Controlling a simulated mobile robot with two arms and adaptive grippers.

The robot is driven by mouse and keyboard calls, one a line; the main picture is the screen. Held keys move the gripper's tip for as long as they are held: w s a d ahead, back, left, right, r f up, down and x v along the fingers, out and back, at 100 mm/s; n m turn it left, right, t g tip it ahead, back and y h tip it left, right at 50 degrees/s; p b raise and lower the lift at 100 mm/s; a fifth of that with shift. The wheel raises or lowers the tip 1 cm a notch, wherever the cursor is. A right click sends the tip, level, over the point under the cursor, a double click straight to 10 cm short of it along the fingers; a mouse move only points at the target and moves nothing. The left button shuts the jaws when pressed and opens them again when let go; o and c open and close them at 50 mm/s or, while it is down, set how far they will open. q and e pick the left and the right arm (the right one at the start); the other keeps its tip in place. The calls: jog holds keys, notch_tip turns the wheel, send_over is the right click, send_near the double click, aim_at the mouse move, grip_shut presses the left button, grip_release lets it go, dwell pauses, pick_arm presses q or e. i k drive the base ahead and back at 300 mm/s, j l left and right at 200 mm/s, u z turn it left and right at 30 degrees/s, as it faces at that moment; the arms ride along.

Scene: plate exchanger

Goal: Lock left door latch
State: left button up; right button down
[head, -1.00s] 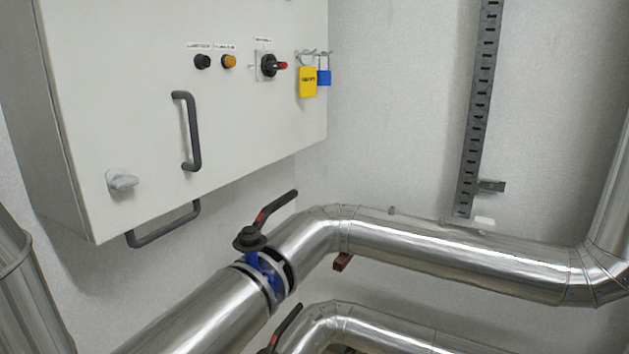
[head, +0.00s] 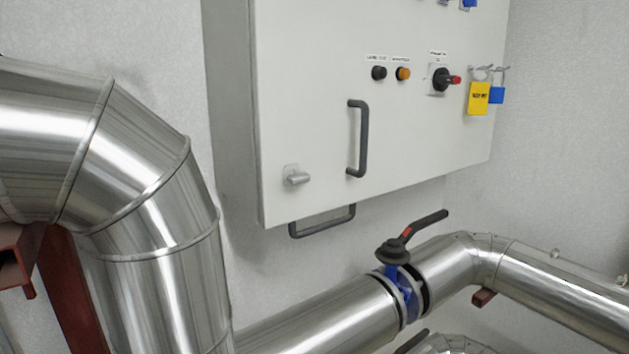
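A small light-grey latch knob (head: 296,176) sits on a square base near the lower left corner of the white cabinet's door (head: 310,100). Its handle points to the right, roughly level. A dark vertical door handle (head: 361,140) is to its right. The door looks shut. Neither of my grippers shows in the head view.
A large silver pipe elbow (head: 150,185) fills the left side. Below the cabinet runs a silver pipe with a blue valve and black lever (head: 425,223). A yellow tag (head: 479,98) and a blue padlock (head: 497,95) hang at the cabinet's right side. A dark handle (head: 322,222) sticks out under the cabinet.

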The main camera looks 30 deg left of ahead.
aim_at(294, 178)
jog(key=k+z, duration=0.2)
jog(key=k, duration=0.8)
